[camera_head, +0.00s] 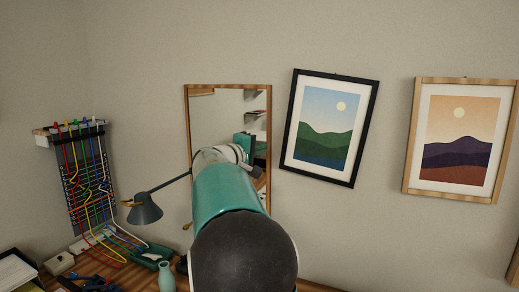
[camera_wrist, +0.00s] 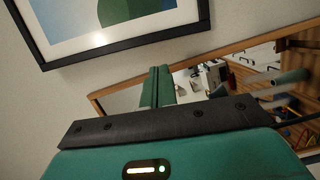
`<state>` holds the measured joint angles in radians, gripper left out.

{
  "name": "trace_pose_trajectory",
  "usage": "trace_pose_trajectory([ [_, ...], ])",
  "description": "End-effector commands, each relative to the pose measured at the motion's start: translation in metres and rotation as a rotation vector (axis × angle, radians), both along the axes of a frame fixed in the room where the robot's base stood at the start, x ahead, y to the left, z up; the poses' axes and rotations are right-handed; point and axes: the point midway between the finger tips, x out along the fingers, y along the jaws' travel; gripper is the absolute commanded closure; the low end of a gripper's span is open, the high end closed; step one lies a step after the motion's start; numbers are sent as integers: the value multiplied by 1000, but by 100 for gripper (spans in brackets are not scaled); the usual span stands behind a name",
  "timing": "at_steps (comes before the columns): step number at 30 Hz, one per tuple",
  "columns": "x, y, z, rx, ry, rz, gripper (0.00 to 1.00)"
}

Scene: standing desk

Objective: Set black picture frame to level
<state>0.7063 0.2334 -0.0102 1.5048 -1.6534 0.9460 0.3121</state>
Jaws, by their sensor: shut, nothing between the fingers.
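The black picture frame (camera_head: 325,130) hangs on the wall in the head view, right of the mirror. It holds a green-hill landscape, and its top and bottom edges slope down to the right, so it looks turned clockwise. In the wrist view part of the black frame (camera_wrist: 130,42) shows at the upper left, with one corner and an edge. My gripper (camera_wrist: 158,75) is shut and empty, its green fingers together below that edge in the picture, with a visible gap to the frame. In the head view my arm hides most of the gripper.
A wood-edged mirror (camera_head: 228,88) hangs left of the black frame, behind my arm; its edge (camera_wrist: 95,100) passes close to my fingers in the wrist view. A wooden picture frame (camera_head: 460,140) hangs to the right. A desk lamp (camera_head: 145,209) and cable rack (camera_head: 85,180) stand left.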

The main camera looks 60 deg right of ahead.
Motion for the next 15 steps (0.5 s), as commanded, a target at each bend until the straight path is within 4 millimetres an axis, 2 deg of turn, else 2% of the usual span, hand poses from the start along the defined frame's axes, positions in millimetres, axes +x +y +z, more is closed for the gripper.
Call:
trace_pose_trajectory([
  [3,-3,-23,-2,1,1,-3,100],
  [9,-6,-58,-3,1,0,-1,100],
  [15,-7,-76,-3,2,0,1,100],
])
